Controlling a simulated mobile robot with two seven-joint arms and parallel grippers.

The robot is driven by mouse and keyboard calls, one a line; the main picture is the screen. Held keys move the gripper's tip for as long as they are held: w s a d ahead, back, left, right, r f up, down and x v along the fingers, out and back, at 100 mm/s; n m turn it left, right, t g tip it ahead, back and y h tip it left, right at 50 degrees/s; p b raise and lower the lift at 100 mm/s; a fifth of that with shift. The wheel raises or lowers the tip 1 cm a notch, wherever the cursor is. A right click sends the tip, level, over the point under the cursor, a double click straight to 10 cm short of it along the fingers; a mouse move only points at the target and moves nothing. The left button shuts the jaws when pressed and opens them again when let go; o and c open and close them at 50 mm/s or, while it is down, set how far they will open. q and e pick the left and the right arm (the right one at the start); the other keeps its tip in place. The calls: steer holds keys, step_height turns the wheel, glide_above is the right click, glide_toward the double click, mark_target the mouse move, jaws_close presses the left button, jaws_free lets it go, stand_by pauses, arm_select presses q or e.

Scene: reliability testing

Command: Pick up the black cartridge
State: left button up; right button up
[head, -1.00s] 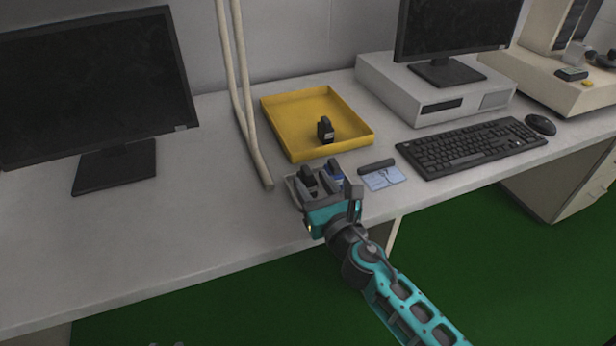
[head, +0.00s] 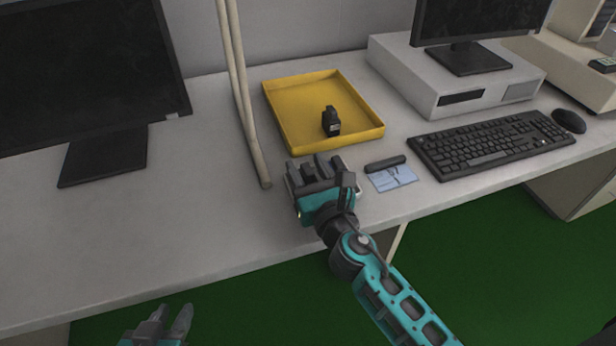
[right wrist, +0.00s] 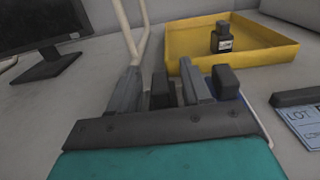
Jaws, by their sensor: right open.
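A black cartridge (right wrist: 160,90) stands between the two fingers of my right gripper (right wrist: 160,67) in the right wrist view; contact with either finger cannot be told. In the head view my right gripper (head: 308,170) is open, low over a small light grey holder (head: 349,162) near the table's front edge. Another black cartridge with a pale label (head: 331,122) stands upright in the yellow tray (head: 283,124). My left gripper (head: 171,310) is open and empty at the bottom left.
A blue-white card (head: 393,179) and a small black bar (head: 385,163) lie right of the holder. A keyboard (head: 490,146) and mouse (head: 569,121) are further right. Pale upright poles (head: 243,110) stand left of the tray. The table left of them is clear up to a monitor (head: 80,80).

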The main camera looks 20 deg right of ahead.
steer(key=shift+c, duration=0.2)
steer(key=c, duration=0.6)
jaws_close()
arm_select(q)
steer(key=shift+s+a+f, duration=0.1)
steer(key=shift+s+f, duration=0.15)
steer(key=shift+s, duration=0.15)
steer(key=shift+w+r, duration=0.1)
arm_select(e)
steer(key=shift+r, duration=0.1)
